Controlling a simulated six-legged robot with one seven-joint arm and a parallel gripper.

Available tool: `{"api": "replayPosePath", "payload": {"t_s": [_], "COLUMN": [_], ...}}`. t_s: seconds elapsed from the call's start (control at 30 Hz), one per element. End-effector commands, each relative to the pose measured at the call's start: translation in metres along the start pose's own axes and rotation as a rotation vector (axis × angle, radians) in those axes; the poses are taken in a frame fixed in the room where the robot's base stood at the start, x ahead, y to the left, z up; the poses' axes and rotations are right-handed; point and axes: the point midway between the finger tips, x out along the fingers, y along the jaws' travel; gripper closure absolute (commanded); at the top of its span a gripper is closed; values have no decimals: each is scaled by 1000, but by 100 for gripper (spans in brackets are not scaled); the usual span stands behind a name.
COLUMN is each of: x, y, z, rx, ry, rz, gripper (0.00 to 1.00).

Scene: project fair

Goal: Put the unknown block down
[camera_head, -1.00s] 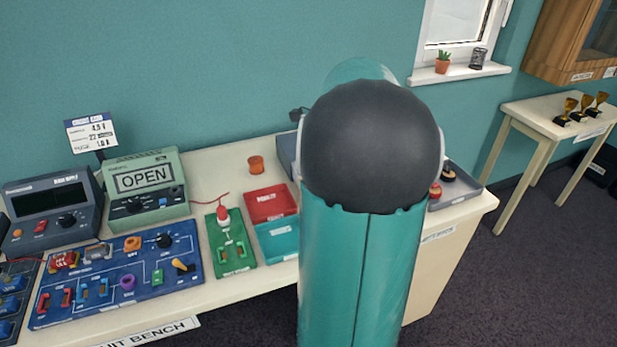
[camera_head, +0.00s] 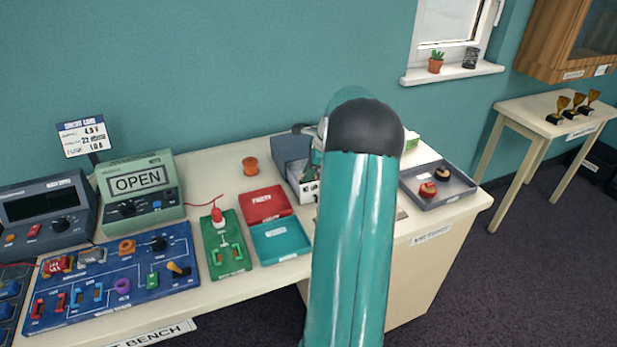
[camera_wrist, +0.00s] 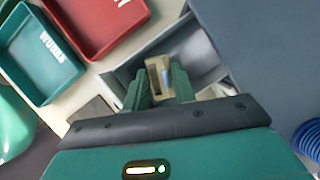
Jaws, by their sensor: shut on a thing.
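In the wrist view my gripper (camera_wrist: 160,84) has its two green fingers closed on a small beige block (camera_wrist: 153,72) with a dark mark. Behind the block is a grey open bin (camera_wrist: 196,48). I cannot tell the block's height above it. To the left in that view are a red tray (camera_wrist: 128,42) and a teal tray (camera_wrist: 72,80) lettered WORKS. In the head view my arm hides the gripper and block. There the red tray (camera_head: 266,216) and teal tray (camera_head: 280,258) lie left of my arm, with no item seen inside.
A blue circuit panel (camera_head: 100,268), a green test board (camera_head: 217,240) and a meter reading OPEN (camera_head: 120,206) stand on the bench to the left. An orange spool (camera_head: 250,166) stands behind the trays.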

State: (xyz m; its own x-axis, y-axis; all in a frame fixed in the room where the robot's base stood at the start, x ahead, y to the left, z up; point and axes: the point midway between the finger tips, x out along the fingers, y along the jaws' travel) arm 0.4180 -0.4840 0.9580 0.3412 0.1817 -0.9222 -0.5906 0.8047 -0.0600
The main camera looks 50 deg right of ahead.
Motion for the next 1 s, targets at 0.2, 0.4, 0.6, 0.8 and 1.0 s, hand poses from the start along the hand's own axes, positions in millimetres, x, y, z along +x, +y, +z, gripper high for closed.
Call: {"api": "replayPosePath", "payload": {"t_s": [0.2, 0.4, 0.6, 0.8, 1.0], "x": [17, 18, 20, 19, 4], "y": [2, 2, 2, 2, 1], "z": [-7, -7, -8, -8, -6], "rx": [-1, -1, -1, -1, -1], "ry": [0, 0, 0, 0, 1], "rz": [1, 1, 1, 0, -3], "gripper": [100, 100, 64, 64, 64]}}
